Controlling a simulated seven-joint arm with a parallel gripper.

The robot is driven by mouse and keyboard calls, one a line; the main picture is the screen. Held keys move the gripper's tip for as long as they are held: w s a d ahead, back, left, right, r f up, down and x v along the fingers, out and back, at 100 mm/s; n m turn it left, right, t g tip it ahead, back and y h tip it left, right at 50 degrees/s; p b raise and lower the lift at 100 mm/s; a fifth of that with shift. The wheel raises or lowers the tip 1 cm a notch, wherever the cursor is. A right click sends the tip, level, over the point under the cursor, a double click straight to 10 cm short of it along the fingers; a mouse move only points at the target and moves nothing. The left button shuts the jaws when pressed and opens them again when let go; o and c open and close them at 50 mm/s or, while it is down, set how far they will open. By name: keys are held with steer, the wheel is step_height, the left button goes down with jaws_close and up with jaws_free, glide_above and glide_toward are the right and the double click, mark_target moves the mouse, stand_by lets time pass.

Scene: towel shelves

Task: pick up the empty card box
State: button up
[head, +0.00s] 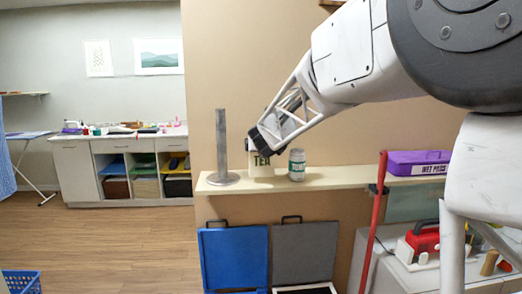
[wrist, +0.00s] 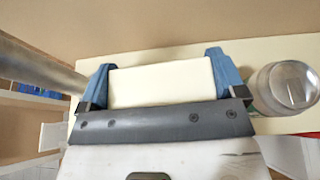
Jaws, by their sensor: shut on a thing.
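A cream card box (head: 262,170) with dark lettering on its front is at the wall shelf, between a metal post and a jar. My gripper (head: 264,143) reaches it from above and is shut on its upper part. In the wrist view the box (wrist: 160,84) fills the space between the two blue fingers of the gripper (wrist: 161,76), one finger at each end. Its inside does not show. I cannot tell whether its base touches the shelf or is just clear of it.
The shelf (head: 335,180) carries a grey metal post (head: 222,145) left of the box and a jar (head: 297,166) close on its right; both also flank the gripper in the wrist view. A purple box (head: 415,163) lies further right. A red pole (head: 375,220) stands in front.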

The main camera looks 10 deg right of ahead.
steer(key=shift+r, duration=0.55)
steer(key=s+d+r, duration=0.1)
steer(key=s, duration=1.5)
steer(key=shift+d+r, duration=0.2)
steer(key=shift+d, duration=0.05)
steer(key=shift+a, duration=0.1)
stand_by(1.3)
